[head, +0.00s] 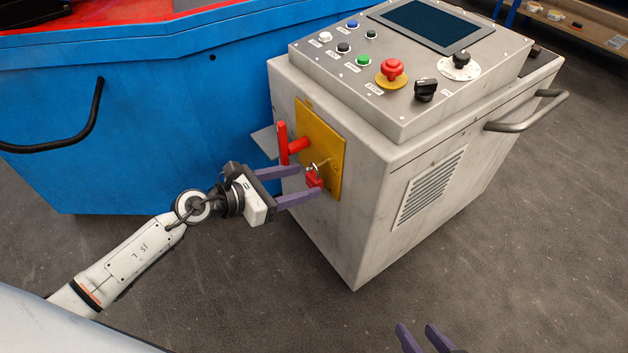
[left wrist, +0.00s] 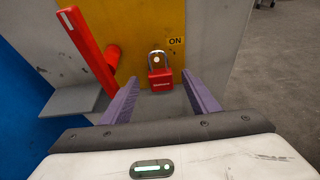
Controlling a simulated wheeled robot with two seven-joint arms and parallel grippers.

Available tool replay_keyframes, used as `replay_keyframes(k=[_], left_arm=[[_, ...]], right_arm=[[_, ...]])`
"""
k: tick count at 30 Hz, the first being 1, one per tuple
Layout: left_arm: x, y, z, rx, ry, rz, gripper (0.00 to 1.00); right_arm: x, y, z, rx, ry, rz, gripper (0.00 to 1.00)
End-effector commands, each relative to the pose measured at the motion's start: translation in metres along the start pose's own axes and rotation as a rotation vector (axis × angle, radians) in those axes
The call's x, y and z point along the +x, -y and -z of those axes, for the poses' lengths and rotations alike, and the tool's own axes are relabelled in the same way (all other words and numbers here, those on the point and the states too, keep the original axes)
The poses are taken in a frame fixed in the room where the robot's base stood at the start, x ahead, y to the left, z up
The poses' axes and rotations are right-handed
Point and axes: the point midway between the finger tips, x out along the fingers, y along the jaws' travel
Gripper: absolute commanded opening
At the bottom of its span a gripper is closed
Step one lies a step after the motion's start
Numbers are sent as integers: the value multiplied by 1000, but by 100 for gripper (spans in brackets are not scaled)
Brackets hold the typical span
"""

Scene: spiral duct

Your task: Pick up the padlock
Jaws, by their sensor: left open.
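The red padlock (head: 313,178) with a metal shackle hangs at the lower part of a yellow plate (head: 331,150) on the side of the grey control cabinet. In the left wrist view the padlock (left wrist: 160,78) is upright, ahead of and between my two purple fingers. My left gripper (head: 310,183) is open in front of the plate, and its fingertips are close to the padlock. The left wrist view shows the same open gripper (left wrist: 162,92) with nothing in it. My right gripper (head: 423,338) shows only as two separated purple fingertips at the bottom edge, apart from each other.
A red lever handle (head: 283,144) stands left of the padlock, with a small grey ledge (left wrist: 72,102) below it. The cabinet top (head: 405,90) carries buttons and a screen. A blue machine (head: 150,130) stands behind at left. The floor in front is clear.

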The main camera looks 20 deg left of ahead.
Motion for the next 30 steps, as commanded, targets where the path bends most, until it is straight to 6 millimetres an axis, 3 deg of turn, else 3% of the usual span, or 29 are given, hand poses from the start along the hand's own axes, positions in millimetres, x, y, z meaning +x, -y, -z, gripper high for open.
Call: replay_keyframes(k=[4, 13, 23, 30], left_arm=[[21, 0, 0, -2, 2, -1, 55], [26, 1, -1, -1, 1, -1, 55], [26, 0, -1, -1, 1, -1, 1], [25, 0, -2, -1, 1, -1, 0]], right_arm=[[5, 1, -4, -5, 15, 8, 38], [5, 2, -2, -9, 23, 11, 38], [5, 2, 0, -10, 18, 12, 38], [5, 2, 0, -12, 17, 12, 38]])
